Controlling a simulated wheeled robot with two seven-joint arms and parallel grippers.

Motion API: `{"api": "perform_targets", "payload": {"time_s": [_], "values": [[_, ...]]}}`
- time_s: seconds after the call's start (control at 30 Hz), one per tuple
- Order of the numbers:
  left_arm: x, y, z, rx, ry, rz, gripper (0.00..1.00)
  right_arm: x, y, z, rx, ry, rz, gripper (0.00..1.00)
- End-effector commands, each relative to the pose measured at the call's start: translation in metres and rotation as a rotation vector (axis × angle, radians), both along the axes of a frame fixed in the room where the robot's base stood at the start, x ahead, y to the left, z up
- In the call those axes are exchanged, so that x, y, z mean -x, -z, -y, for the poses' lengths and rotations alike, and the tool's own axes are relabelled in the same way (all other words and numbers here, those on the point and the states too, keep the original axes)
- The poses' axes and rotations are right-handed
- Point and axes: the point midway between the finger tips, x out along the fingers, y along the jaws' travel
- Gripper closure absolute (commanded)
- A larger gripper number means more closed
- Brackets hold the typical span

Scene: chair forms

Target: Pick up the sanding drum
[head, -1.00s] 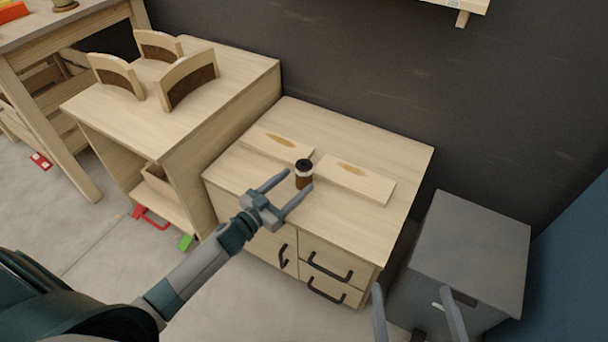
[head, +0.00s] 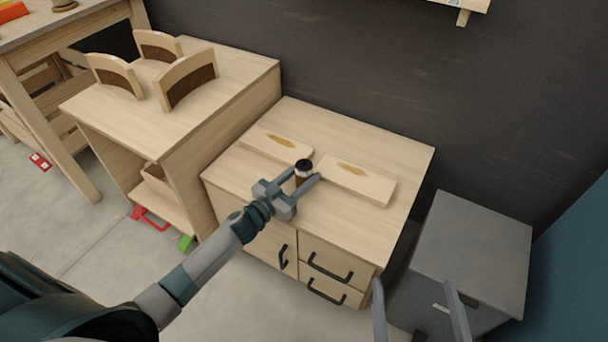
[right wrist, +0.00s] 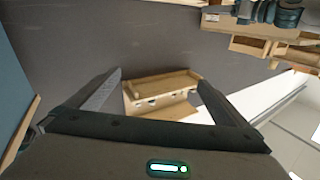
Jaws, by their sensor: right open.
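The sanding drum (head: 303,168), a small brown cylinder with a dark top and a pale band, stands upright on the low wooden drawer cabinet (head: 395,160). My left gripper (head: 304,175) is at the drum, one finger on each side, and appears shut on it. The fingers and palm hide part of its lower body. My right gripper (head: 415,288) is open and empty at the bottom of the head view, well away from the drum. Its two spread fingers also show in the right wrist view (right wrist: 160,85).
A taller wooden unit (head: 215,75) with curved wooden forms (head: 187,82) stands to the left. A grey box cabinet (head: 470,245) stands at the right, near my right gripper.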

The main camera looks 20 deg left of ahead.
Motion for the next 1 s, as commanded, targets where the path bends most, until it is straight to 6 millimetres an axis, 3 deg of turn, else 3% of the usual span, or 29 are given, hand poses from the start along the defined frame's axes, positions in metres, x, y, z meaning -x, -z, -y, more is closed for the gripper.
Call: {"api": "perform_targets", "payload": {"time_s": [0.03,0.1,0.17,0.6,1.0], "values": [[0.0,0.0,0.0,0.0,0.0,0.0,0.71,0.0,0.0,0.0,0.0,0.0,0.0,0.0],[0.0,0.0,0.0,0.0,0.0,0.0,0.88,0.0,0.0,0.0,-0.001,0.0,0.001,0.0],[0.0,-0.001,0.0,0.0,0.0,0.001,0.92,0.0,0.0,0.0,-0.001,0.0,0.001,0.0],[0.0,-0.006,0.0,0.001,0.001,0.002,0.92,-0.001,0.002,0.0,0.005,-0.001,-0.022,0.0],[0.0,-0.043,0.0,-0.001,0.002,0.003,0.92,0.002,0.051,0.013,0.09,-0.003,-0.283,0.0]]}}
